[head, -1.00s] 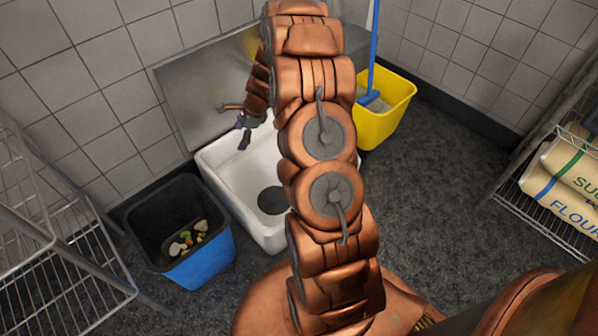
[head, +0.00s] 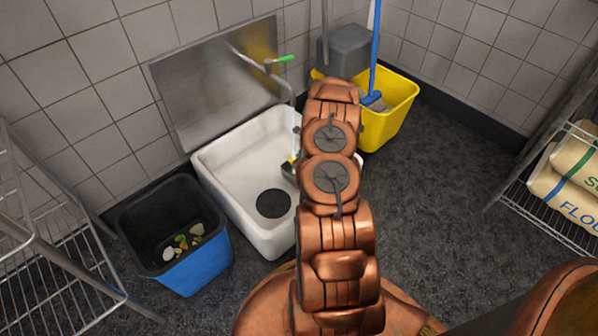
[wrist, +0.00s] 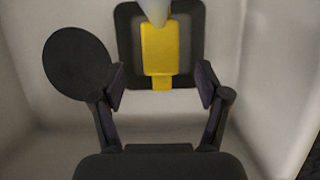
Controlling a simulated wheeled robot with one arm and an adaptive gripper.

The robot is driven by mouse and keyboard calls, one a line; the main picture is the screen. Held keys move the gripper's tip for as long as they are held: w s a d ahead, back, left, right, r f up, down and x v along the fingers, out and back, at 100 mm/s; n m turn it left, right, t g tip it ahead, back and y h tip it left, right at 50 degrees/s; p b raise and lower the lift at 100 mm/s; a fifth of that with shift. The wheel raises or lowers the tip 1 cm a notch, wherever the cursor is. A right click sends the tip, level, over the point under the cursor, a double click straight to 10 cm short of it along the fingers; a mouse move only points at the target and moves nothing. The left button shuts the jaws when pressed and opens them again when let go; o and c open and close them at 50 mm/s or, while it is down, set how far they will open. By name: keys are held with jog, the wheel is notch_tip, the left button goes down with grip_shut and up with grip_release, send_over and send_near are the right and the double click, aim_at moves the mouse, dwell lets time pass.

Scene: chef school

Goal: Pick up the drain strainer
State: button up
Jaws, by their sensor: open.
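What looks like the drain strainer (wrist: 158,48), a dark rounded-square piece with a yellow middle strip, lies in the white sink basin (head: 222,160). A grey spout-like tip overlaps its top in the wrist view. My gripper (wrist: 161,86) is open and empty, its two fingers spread left and right of the yellow strip's lower end. Whether they touch the piece cannot be told. A flat black disc (wrist: 76,63) lies left of the fingers; the head view shows this disc (head: 273,203) on the basin floor. My arm hides most of the gripper in the head view.
A tap with a green handle (head: 286,59) rises behind the basin. A blue-and-black bin (head: 196,268) with food scraps stands left, a yellow mop bucket (head: 392,118) behind right. Wire racks flank both sides. Dark floor (head: 440,200) is clear at right.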

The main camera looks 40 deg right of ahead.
jog(key=b+x, duration=0.2)
jog(key=x, duration=0.4)
jog(key=shift+f, duration=0.1)
jog(key=shift+w+f+b, duration=0.3)
grip_shut()
dwell(0.5)
